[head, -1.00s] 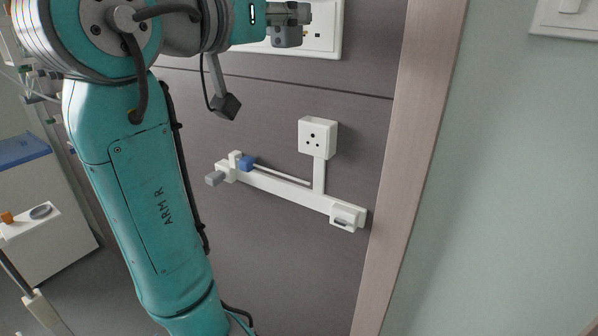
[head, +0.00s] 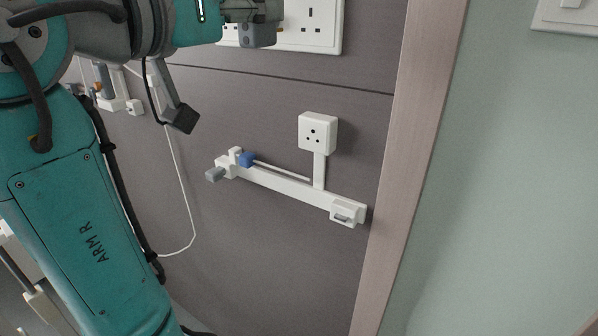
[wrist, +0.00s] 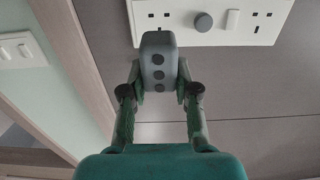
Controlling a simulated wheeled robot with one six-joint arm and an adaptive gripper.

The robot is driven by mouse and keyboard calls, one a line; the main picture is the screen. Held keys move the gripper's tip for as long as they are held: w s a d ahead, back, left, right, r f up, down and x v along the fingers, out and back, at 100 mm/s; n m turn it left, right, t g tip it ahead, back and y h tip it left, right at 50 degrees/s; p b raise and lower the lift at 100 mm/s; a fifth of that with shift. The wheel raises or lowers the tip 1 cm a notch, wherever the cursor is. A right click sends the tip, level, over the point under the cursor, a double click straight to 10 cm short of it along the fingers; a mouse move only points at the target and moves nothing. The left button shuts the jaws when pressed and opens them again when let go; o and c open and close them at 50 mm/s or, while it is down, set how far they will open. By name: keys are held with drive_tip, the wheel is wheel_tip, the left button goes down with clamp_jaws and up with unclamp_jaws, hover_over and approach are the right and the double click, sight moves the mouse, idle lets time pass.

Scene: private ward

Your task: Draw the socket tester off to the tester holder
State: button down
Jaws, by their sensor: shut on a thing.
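The socket tester (wrist: 158,62) is a small grey block with three dark dots on its face. My gripper (wrist: 158,88) is shut on it in the wrist view, one finger on each side. The wall socket panel (wrist: 218,36) lies beyond it; outlet slots show above the tester, so it seems apart from the panel. In the head view the tester (head: 258,36) hangs under my gripper (head: 262,10), in front of the panel (head: 334,38). A white box with three holes (head: 318,133), likely the tester holder, stands empty on a post below right.

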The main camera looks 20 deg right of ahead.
drive_tip(key=v, duration=0.9)
idle(0.3)
approach(313, 127)
drive_tip(key=v, duration=0.2)
drive_tip(key=shift+w+d, duration=0.1)
drive_tip(key=shift+d, duration=0.1)
drive_tip(key=shift+w, duration=0.1)
drive_tip(key=shift+x, duration=2.7)
drive_tip(key=shift+x, duration=1.1)
